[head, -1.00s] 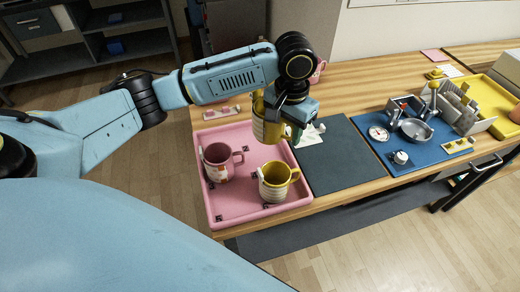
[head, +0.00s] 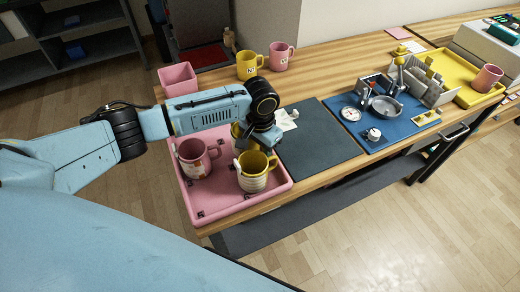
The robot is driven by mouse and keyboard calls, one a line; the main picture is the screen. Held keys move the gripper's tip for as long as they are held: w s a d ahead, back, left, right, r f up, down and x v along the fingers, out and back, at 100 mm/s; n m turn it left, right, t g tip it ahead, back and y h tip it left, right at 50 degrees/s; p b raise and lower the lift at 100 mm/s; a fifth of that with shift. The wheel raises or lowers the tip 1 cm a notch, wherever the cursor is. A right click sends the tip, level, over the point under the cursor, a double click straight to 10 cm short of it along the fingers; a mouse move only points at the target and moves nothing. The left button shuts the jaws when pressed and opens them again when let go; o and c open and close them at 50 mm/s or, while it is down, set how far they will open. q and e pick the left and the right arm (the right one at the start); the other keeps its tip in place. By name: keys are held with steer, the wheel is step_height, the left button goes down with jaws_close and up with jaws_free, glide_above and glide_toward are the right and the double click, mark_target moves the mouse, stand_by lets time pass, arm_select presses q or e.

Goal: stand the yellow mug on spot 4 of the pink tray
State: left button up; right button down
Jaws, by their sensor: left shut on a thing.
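The pink tray (head: 228,207) lies at the left end of the wooden table. On it stand a pink mug (head: 193,160) at the left and a yellow mug with a cream banded lower part (head: 252,182) at the front right. My left gripper (head: 259,141) is shut on another yellow mug (head: 236,132), over the tray's back right part, behind the front yellow mug. The held mug is mostly hidden by the front mug and my arm. I cannot tell whether its base touches the tray. Spot 4's number cannot be read. My right gripper is not in view.
A yellow mug (head: 248,66), a pink mug (head: 280,57) and a pink bin (head: 178,80) stand behind the tray. A blue mat (head: 372,142) beyond holds a pan and small items. A yellow tray (head: 465,98) is farther right.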

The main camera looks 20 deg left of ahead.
arm_select(q)
steer(key=shift+f, duration=0.15)
steer(key=o, duration=0.9)
steer(key=shift+f, duration=0.1)
step_height(320, 180, up, 12)
steer(key=shift+r+p, duration=0.15)
steer(key=shift+p, duration=0.75)
